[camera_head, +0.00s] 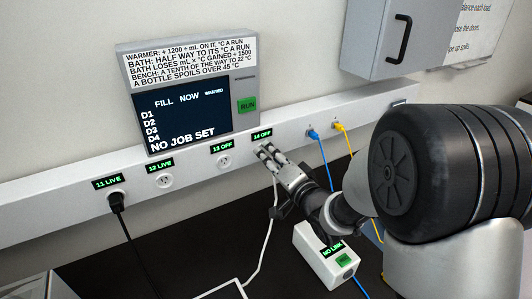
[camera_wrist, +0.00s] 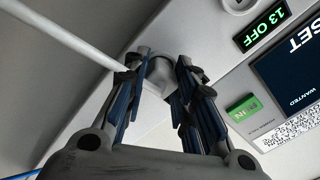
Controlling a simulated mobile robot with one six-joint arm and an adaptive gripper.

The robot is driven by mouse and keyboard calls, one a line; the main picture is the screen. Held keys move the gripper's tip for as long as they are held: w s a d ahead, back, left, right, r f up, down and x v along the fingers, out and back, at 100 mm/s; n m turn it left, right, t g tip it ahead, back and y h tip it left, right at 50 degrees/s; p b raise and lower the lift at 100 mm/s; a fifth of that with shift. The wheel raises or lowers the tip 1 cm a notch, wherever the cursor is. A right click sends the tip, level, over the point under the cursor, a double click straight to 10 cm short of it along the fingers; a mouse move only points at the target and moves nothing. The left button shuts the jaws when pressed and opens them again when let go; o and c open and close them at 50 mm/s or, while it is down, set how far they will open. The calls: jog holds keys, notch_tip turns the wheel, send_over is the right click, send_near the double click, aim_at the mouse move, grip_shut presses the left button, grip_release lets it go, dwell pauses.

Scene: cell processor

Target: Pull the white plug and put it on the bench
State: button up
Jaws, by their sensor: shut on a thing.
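I cannot tell whether the plug is fully seated. Its white cord (camera_head: 269,232) hangs down to the dark bench (camera_head: 205,252); the cord (camera_wrist: 65,35) also runs to the upper left in the wrist view.
A black plug (camera_head: 116,200) sits in the "11 LIVE" socket. Sockets 12 (camera_head: 165,181) and 13 (camera_head: 224,160) are empty. A white "NO LINK" box (camera_head: 318,262) stands on the bench below my arm. Blue (camera_head: 313,134) and yellow (camera_head: 338,126) cables plug in to the right.

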jog(key=shift+s+d, duration=0.1)
jog(key=shift+s, duration=0.05)
grip_shut()
jog(key=shift+b+v, duration=0.3)
jog(key=shift+v, duration=0.8)
